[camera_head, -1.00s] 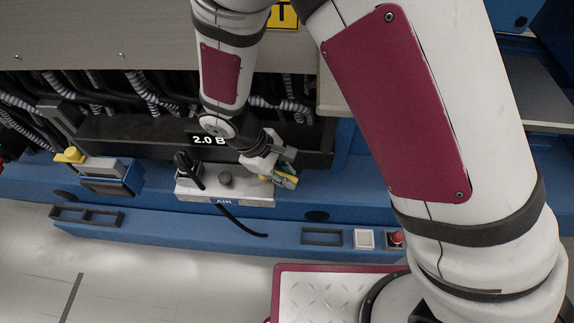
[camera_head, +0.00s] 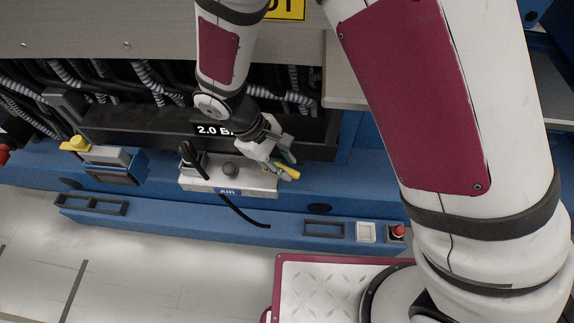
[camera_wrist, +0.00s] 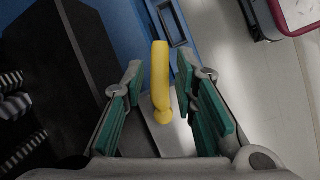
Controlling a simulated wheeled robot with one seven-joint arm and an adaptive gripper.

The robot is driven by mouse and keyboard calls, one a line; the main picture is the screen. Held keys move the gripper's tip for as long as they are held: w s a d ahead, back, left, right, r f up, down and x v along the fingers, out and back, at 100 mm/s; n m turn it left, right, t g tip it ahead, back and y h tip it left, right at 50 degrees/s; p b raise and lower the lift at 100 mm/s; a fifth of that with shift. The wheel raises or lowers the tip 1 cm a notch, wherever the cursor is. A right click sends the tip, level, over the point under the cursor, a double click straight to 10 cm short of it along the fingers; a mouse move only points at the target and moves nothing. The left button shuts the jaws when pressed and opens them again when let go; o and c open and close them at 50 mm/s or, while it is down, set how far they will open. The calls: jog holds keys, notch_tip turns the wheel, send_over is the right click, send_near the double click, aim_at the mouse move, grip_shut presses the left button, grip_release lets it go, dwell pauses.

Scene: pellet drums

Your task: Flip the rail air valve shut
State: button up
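The rail air valve is a grey metal block (camera_head: 215,178) labelled AIR on the blue rail, with a black fitting and a dark round knob on top. Its yellow lever (camera_head: 289,172) sticks out at the block's right end, partly hidden by my gripper (camera_head: 283,159). In the wrist view the yellow lever (camera_wrist: 160,70) stands between the two green-padded fingers of my gripper (camera_wrist: 158,82). The fingers are apart, with a gap on both sides of the lever. The metal block also shows below the lever (camera_wrist: 158,125).
A black hose (camera_head: 243,213) hangs from the block's front. A box with a yellow knob (camera_head: 76,144) is to the left on the rail. A white button (camera_head: 366,232) and a red button (camera_head: 397,231) are at lower right. A dark bar with a 2.0 B display (camera_head: 213,130) lies behind.

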jog(key=v, duration=0.9)
jog(key=shift+r, duration=0.35)
jog(key=shift+a, duration=0.15)
jog(key=shift+c, duration=0.2)
